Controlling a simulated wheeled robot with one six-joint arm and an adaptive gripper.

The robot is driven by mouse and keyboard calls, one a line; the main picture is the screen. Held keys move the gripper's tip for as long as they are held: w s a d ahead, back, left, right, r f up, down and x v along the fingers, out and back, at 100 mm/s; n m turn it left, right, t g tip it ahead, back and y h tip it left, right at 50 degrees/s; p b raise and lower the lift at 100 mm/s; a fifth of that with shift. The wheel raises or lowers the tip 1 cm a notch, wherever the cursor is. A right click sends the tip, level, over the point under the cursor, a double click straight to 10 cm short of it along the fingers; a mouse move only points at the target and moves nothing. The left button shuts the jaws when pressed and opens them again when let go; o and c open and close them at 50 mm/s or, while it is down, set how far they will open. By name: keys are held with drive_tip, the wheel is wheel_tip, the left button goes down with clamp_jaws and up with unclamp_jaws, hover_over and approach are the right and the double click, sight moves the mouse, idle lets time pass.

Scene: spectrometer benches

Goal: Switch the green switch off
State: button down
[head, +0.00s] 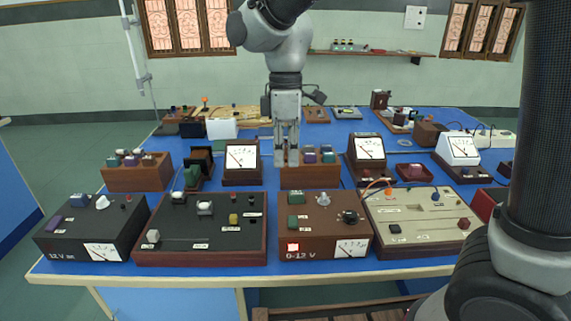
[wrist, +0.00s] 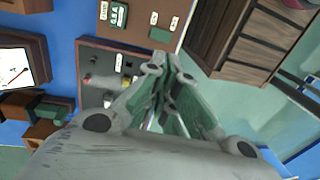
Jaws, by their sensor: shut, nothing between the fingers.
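A green switch (head: 296,198) sits at the upper left of the brown "0-12 V" box (head: 322,205) at the front of the bench. A second, darker green piece (head: 292,222) is below it on the same face; I cannot tell its setting. A red and white square (head: 293,247) shows near the box's lower left. My gripper (head: 286,163) points down, shut and empty, behind and above this box, apart from it. In the wrist view its fingers (wrist: 166,72) meet, with a brown panel bearing green parts (wrist: 118,15) beyond.
A dark panel box (head: 185,233) stands left of the brown box, and a beige one (head: 425,222) with an orange wire stands right. Meters (head: 241,157) and small wooden blocks crowd the blue bench behind. Gaps between the boxes are narrow.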

sight(288, 224)
drive_tip(key=shift+s+d+r, duration=0.1)
drive_tip(key=shift+s, duration=0.3)
drive_tip(key=f, duration=0.4)
drive_tip(key=s+f, duration=0.1)
drive_tip(key=f, duration=0.4)
drive_tip(key=s+f, duration=0.1)
drive_tip(key=f, duration=0.4)
drive_tip(key=shift+s+f, duration=0.15)
drive_tip(key=shift+f, duration=0.15)
drive_tip(key=shift+r, duration=0.1)
